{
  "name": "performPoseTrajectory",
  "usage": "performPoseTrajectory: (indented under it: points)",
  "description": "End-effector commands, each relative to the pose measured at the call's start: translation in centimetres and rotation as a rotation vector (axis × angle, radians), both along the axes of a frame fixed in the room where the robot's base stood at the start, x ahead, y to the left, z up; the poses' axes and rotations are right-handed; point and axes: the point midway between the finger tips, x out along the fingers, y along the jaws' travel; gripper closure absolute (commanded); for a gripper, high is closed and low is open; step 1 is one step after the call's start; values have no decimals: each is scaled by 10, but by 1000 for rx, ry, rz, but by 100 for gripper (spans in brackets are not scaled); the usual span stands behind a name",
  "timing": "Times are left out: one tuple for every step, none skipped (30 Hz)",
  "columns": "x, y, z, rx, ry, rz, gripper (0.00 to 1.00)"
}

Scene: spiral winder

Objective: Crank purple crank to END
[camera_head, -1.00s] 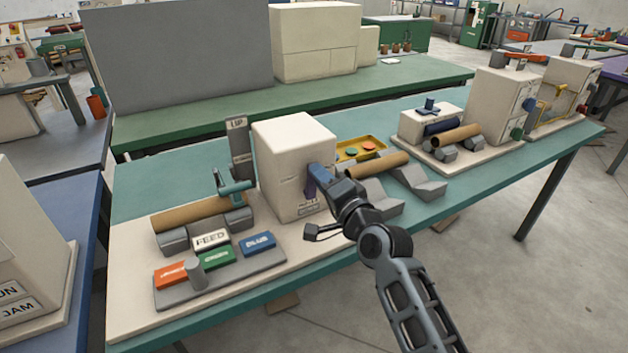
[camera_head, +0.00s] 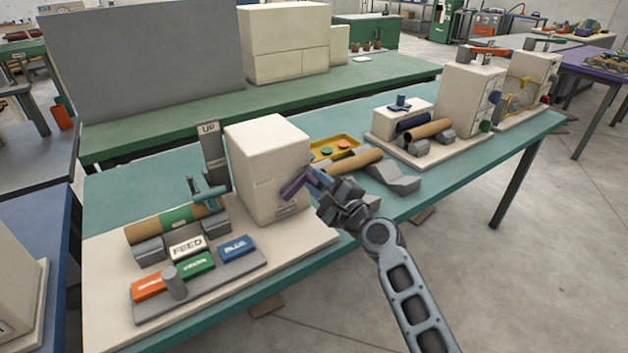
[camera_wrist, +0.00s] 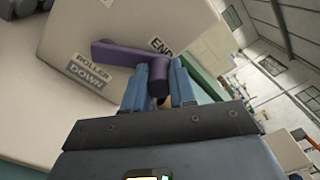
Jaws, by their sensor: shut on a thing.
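The purple crank (camera_head: 297,184) is on the front face of the cream winder box (camera_head: 265,165). In the wrist view the purple crank (camera_wrist: 122,55) has its arm lying roughly across the picture, with its handle between my fingers. My gripper (camera_wrist: 158,88) is shut on that handle; in the head view my gripper (camera_head: 318,182) is at the crank's right end. An END label (camera_wrist: 161,46) shows just above the crank arm near the handle, partly covered. A ROLLER DOWN label (camera_wrist: 88,72) is below the arm's left end.
Left of the box, a brown tube (camera_head: 150,228) with a green band lies on grey supports under a teal roller (camera_head: 208,193). An UP sign (camera_head: 209,128) stands behind. A grey panel holds FEED (camera_head: 188,247) and coloured blocks. Another brown tube (camera_head: 353,162) lies behind my gripper.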

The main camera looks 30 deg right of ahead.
Motion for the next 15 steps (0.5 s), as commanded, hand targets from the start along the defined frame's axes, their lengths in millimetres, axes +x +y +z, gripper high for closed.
performPoseTrajectory:
  points:
    - [0,-2,-3,32,2,-1,100]
    - [0,-3,-5,51,2,-1,100]
    - [0,-3,-6,75,3,-1,100]
    - [0,-4,-7,91,2,-1,100]
    - [0,-4,-8,106,2,-1,100]
    - [0,-5,-9,125,2,-1,100]
    - [0,-5,-10,138,2,-1,100]
    - [0,-6,-10,149,2,-1,100]
    - [0,-6,-11,162,2,-1,100]
    - [0,-6,-12,171,2,-1,100]
    - [0,-7,-12,179,2,-1,100]
    - [0,-7,-13,189,2,-1,100]
    - [0,-7,-13,195,2,-1,100]
    - [0,-7,-14,201,2,-1,100]
    - [0,-7,-14,206,2,-1,100]
